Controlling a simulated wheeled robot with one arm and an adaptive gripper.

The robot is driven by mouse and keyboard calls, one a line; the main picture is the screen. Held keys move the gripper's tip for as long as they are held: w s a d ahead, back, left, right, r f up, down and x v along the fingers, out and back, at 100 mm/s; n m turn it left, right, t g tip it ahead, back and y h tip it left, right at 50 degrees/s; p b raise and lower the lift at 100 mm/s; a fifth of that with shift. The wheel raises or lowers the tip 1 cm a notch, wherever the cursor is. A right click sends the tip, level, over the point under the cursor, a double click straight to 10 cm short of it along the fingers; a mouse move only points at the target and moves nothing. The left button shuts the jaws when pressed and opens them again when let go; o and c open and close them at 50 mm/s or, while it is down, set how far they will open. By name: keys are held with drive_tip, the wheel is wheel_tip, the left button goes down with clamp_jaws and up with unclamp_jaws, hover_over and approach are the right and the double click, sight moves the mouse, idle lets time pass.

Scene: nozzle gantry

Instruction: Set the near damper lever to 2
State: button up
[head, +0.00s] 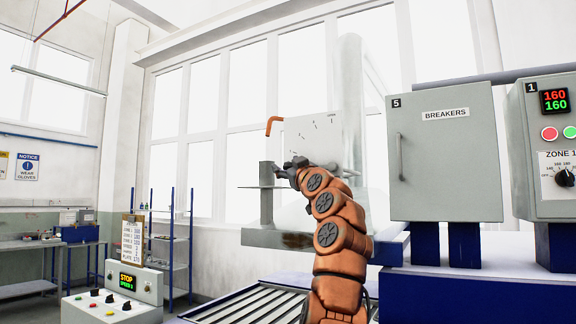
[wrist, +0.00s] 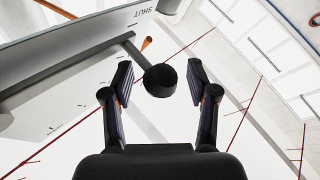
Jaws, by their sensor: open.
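The damper plate (head: 312,138) is a pale panel with small tick marks and an OPEN label in the head view. In the wrist view the plate (wrist: 70,60) fills the upper left, with a SHUT label near its top edge. A grey lever rod (wrist: 136,53) ends in a round black knob (wrist: 160,81). The knob sits between my gripper's (wrist: 160,68) two open fingers, with a gap on both sides. In the head view my gripper (head: 293,168) is at the plate's lower left and hides the knob. The lever's setting cannot be read.
An orange bent handle (head: 272,125) sticks out left of the plate. The grey BREAKERS cabinet (head: 445,155) and the Zone 1 panel (head: 550,150) stand to the right. A control box (head: 112,300) and a roller conveyor (head: 255,302) are below.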

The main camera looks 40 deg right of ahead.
clamp_jaws()
idle(0.5)
